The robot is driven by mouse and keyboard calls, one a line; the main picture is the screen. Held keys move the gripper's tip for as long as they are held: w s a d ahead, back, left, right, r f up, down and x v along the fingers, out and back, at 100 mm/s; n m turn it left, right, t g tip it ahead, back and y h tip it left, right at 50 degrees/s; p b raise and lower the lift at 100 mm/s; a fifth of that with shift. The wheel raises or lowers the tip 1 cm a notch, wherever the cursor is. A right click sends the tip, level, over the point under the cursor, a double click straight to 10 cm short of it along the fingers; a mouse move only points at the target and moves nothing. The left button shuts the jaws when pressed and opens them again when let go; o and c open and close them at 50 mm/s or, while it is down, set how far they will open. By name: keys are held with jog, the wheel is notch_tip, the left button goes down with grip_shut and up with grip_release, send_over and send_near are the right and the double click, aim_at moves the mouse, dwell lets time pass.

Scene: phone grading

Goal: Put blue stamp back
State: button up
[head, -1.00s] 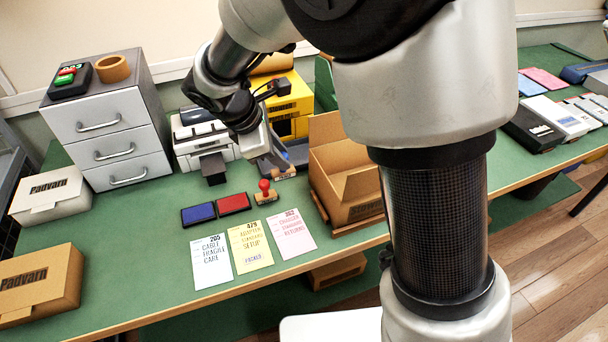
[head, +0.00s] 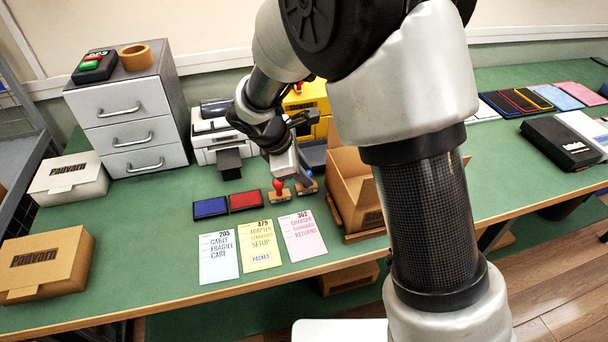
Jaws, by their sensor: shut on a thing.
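My gripper (head: 302,176) is shut on the blue stamp (head: 307,188), which has a wooden base and a bit of blue handle showing. It holds the stamp upright, just right of the red stamp (head: 279,191), at or very near the green table top. I cannot tell whether the base touches the table. The fingers hide most of the handle. The blue ink pad (head: 210,208) and red ink pad (head: 246,200) lie to the left. The yellow card (head: 260,246) has a blue "PACKED" mark.
An open cardboard box (head: 352,190) stands close to the right of the stamp. A white card (head: 219,259) and a pink card (head: 302,236) lie in front. A printer (head: 214,135) and grey drawers (head: 125,125) stand behind left.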

jog(key=shift+f, duration=0.3)
jog(key=shift+f, duration=0.1)
jog(key=shift+f, duration=0.15)
jog(key=o, duration=0.8)
jog(key=shift+o, duration=0.2)
jog(key=shift+r, duration=0.2)
